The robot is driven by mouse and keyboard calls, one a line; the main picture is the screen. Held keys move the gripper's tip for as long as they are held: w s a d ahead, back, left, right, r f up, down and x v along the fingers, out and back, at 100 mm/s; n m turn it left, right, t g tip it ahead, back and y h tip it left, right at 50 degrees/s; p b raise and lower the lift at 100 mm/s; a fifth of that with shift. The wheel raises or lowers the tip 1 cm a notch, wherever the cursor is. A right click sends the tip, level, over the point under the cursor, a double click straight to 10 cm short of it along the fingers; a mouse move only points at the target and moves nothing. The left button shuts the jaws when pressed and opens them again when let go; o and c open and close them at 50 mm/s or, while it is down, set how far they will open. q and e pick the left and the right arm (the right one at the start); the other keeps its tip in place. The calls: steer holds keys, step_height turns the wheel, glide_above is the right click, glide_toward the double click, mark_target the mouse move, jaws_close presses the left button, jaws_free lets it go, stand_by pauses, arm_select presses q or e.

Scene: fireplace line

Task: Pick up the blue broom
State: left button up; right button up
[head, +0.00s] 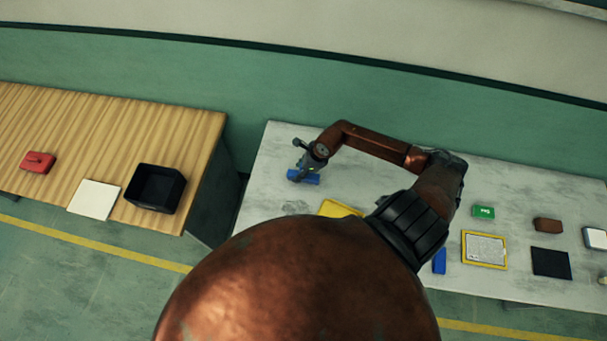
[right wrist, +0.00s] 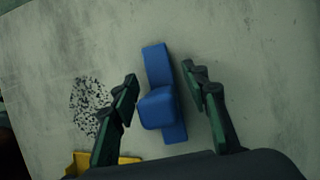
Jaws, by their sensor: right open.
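The blue broom (head: 304,178) lies on the grey table (head: 262,207) near its far left part, under my right gripper (head: 303,167). In the right wrist view the broom (right wrist: 159,100) is a blue bar with a raised block on it. My right gripper (right wrist: 162,88) is open there, with one finger on each side of the broom. The left finger is close to the raised block; I cannot tell whether it touches. My left gripper is not in view.
Dark specks (right wrist: 90,105) lie beside the broom, near a yellow dustpan-like piece (head: 340,209). A green box (head: 483,211), a yellow-framed board (head: 484,249) and a dark square (head: 551,262) are to the right. A wooden table (head: 95,130) with a black bin (head: 154,189) stands left.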

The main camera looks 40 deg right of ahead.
steer(key=shift+w+a+f, duration=0.1)
steer(key=shift+w+f, duration=0.1)
steer(key=shift+f, duration=0.45)
steer(key=shift+c, duration=0.4)
jaws_close()
